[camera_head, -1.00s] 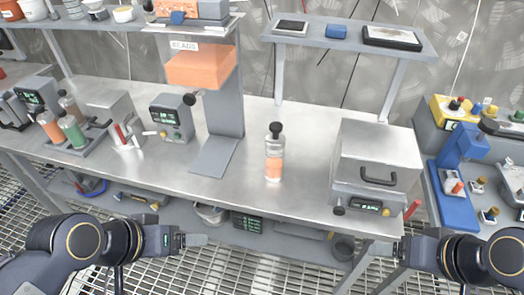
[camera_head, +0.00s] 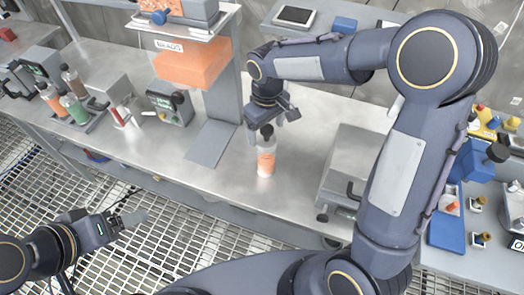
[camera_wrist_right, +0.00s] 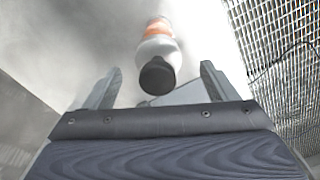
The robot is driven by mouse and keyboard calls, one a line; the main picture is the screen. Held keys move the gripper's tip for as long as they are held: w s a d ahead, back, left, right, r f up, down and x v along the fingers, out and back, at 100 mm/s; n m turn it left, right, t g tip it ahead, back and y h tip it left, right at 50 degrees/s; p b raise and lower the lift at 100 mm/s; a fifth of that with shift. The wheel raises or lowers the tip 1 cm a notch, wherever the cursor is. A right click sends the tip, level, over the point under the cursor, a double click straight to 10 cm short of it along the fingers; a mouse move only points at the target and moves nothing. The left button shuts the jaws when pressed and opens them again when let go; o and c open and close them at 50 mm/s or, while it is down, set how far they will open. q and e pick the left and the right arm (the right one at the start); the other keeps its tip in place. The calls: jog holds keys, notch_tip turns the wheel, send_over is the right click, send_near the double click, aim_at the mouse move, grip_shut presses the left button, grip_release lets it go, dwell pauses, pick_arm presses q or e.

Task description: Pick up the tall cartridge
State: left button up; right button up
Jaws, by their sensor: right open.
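The tall cartridge (camera_head: 266,160) is a clear bottle with an orange band and a dark cap. It stands upright on the steel bench. My right gripper (camera_head: 262,125) is open just above and behind its cap. In the right wrist view the cartridge (camera_wrist_right: 158,48) lies ahead, its dark cap between the two spread fingers of my right gripper (camera_wrist_right: 158,90), with gaps on both sides. My left gripper (camera_head: 128,221) hangs at the lower left, away from the bench, and its fingers are too small to judge.
A steel box (camera_head: 345,165) with a handle stands right of the cartridge, partly behind my right arm. The orange BEADS hopper (camera_head: 190,66) and its post stand to the left. The steel bench (camera_head: 230,183) is bare around the cartridge.

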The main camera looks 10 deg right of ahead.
aim_at(267, 139)
notch_tip(267, 139, down, 6)
jog(key=shift+w+d+r+p, duration=0.1)
jog(key=shift+w+r+p, duration=0.1)
jog(key=shift+p, duration=0.5)
jog(key=shift+r, duration=0.1)
jog(key=c, duration=1.7)
jog(key=shift+o, duration=0.2)
